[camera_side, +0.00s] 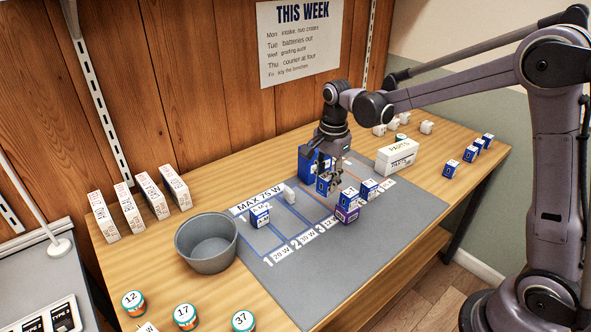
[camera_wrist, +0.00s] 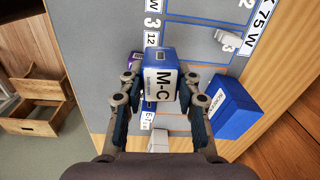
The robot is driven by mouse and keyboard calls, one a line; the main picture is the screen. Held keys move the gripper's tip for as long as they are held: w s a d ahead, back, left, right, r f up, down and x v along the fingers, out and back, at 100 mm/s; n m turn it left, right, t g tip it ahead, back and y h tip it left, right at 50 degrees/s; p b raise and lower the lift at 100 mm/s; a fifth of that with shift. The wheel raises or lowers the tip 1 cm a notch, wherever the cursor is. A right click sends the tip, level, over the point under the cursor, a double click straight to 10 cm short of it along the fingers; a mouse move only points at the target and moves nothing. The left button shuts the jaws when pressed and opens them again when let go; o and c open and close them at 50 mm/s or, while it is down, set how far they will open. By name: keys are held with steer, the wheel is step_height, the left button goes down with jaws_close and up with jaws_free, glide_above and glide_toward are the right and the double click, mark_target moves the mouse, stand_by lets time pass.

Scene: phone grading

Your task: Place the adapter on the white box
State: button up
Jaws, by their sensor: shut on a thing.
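My gripper (camera_wrist: 161,84) is shut on a blue adapter (camera_wrist: 160,66) with a white label reading "M-C". In the side view, my gripper (camera_side: 332,172) holds this adapter (camera_side: 323,187) over the grey mat, just in front of a larger blue box. I cannot tell how far it is above the mat. The white box (camera_side: 397,153), marked "PARTS", stands to the right of my gripper on the wooden table at the mat's far edge.
The larger blue box (camera_wrist: 235,107) is right of my fingers in the wrist view. A grey bowl (camera_side: 207,262) stands left of the mat (camera_side: 335,295).

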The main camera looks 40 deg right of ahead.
steer(key=w+d+r, duration=0.1)
steer(key=d+r, duration=0.1)
steer(key=d, duration=1)
steer(key=w+d+r, duration=0.1)
steer(key=d+r, duration=0.2)
steer(key=d, duration=0.9)
steer(key=s+d+r, duration=0.1)
steer(key=s+d, duration=0.2)
steer(key=d, duration=0.3)
steer(key=s+d+r+m, duration=0.1)
steer(key=s+d, duration=0.2)
steer(key=d, duration=0.3)
steer(key=s+d+r, duration=0.1)
steer(key=s+d, duration=0.2)
steer(key=d, duration=0.3)
glide_above(399, 147)
step_height(399, 147, down, 7)
steer(key=shift+s+d+r, duration=0.1)
steer(key=shift+d+r, duration=0.05)
steer(key=shift+r, duration=0.05)
steer(key=shift+f, duration=2.1)
steer(key=o, duration=1.1)
steer(key=shift+f, duration=0.1)
steer(key=shift+c, duration=0.2)
